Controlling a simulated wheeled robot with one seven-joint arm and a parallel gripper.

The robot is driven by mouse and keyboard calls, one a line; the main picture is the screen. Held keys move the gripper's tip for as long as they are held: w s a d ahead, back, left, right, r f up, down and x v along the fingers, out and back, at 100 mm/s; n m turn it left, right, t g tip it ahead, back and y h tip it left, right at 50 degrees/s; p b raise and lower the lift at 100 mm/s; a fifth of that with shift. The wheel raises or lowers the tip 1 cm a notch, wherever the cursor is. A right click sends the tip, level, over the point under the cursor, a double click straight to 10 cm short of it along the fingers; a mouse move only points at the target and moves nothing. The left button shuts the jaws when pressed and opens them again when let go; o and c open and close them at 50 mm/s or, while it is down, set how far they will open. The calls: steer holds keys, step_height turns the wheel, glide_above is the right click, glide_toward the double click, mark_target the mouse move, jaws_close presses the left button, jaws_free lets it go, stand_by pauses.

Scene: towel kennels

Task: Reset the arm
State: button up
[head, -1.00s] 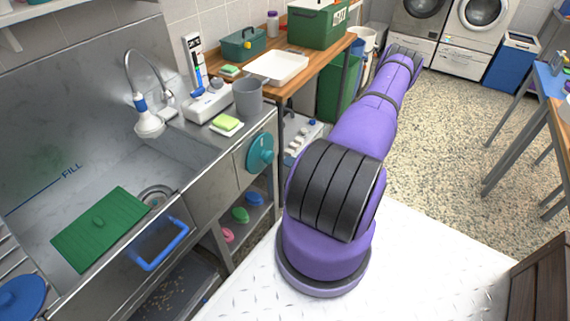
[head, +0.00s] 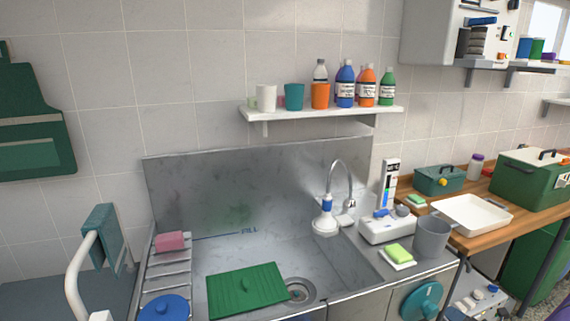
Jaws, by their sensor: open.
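My arm and my gripper are out of the head view now, so the arm's pose and the jaws are hidden. The view shows the steel sink (head: 340,260) with a green board (head: 247,290) lying in it beside the drain (head: 298,291). A curved tap with a white spray head (head: 325,222) stands at the sink's right side.
A wall shelf (head: 330,113) holds cups and several bottles. A grey cup (head: 432,237) and a yellow-green sponge (head: 399,253) stand right of the sink. A wooden bench (head: 480,238) holds a white tray (head: 473,214) and green boxes. A pink sponge (head: 170,241) lies on the left rack.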

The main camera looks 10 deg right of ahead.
steer(key=w+a+r+n+g+y, duration=0.2)
steer(key=a+r+n+g, duration=0.35)
steer(key=r+n, duration=0.35)
steer(key=w+a+r+n+g+y, duration=0.2)
steer(key=a+r+n+g, duration=0.35)
steer(key=r, duration=0.55)
steer(key=w+a+r+n+g+y, duration=0.2)
steer(key=a+r+n+g, duration=0.1)
steer(key=a+r+n, duration=0.55)
steer(key=s+a+r+n+t+h, duration=0.1)
steer(key=s+a+r+n+h, duration=0.4)
steer(key=s+r+n, duration=0.3)
steer(key=s+a+r+n+t+h, duration=0.1)
steer(key=s+a+r+n+h, duration=0.4)
steer(key=s+r+n, duration=0.4)
steer(key=shift+a+r+n+h, duration=0.4)
steer(key=shift+a+r+n, duration=0.45)
steer(key=shift+r+n, duration=1.5)
steer(key=shift+s+r+m, duration=0.1)
steer(key=shift+r+m, duration=0.3)
steer(key=shift+m, duration=0.05)
